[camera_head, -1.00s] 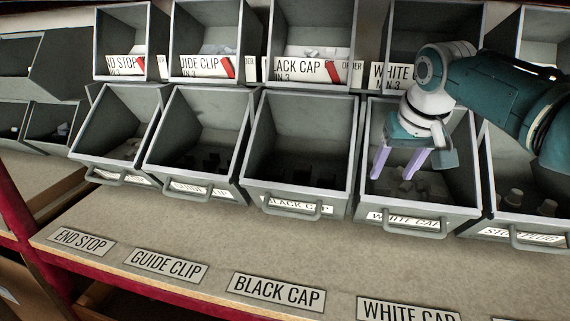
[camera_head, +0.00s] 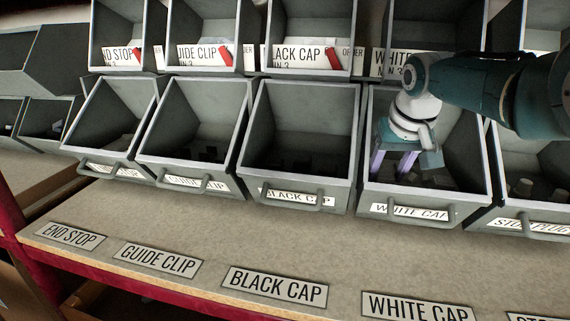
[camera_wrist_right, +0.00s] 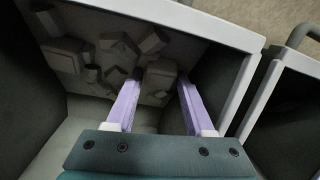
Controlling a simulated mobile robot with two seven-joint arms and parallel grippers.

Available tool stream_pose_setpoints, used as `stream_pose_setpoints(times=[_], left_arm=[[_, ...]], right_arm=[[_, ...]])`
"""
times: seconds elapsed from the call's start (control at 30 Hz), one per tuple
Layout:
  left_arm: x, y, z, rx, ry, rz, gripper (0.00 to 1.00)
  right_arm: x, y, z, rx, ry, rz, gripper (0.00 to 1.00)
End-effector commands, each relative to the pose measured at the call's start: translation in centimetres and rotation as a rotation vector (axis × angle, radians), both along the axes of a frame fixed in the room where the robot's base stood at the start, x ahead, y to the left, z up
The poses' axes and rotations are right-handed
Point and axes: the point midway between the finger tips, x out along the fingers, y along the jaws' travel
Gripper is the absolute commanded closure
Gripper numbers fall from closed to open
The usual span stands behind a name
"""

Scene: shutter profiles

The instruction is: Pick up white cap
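The white cap bin (camera_head: 377,208) is a grey bin with a "WHITE CAP" label on its front. My right gripper (camera_head: 392,165) reaches down into it, with its purple fingers apart. In the right wrist view, several white caps (camera_wrist_right: 118,45) lie loose on the bin floor, and one cap (camera_wrist_right: 160,75) shows near and between the fingertips of the right gripper (camera_wrist_right: 158,90). I cannot tell whether the fingers touch it. In the head view the caps are hidden behind the bin front and in shadow. My left gripper is not in view.
The black cap bin (camera_head: 300,198) stands to the left and the stop plug bin (camera_head: 528,222) to the right. Upper bins (camera_head: 312,58) stand above. The bin's side walls are close to the gripper. The shelf front (camera_head: 200,220) with labels is clear.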

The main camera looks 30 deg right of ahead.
Motion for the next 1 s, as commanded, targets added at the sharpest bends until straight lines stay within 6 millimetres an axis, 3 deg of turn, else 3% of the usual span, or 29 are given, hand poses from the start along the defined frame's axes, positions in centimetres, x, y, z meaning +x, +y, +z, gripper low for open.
stream_pose_setpoints(times=[0.07, 0.43, 0.77, 1.0], left_arm=[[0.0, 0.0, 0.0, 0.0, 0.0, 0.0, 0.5], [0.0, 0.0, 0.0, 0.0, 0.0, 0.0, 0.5], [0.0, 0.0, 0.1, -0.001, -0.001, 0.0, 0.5], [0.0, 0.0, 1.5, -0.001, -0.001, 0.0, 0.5]], right_arm=[[0.0, 0.0, 0.0, 0.0, 0.0, 0.0, 0.57], [0.0, 0.0, 0.0, 0.0, 0.001, 0.0, 0.99], [-0.1, 0.0, 0.0, 0.0, 0.001, 0.0, 1.0], [-0.4, 0.3, 1.4, -0.001, 0.0, 0.002, 1.0]])
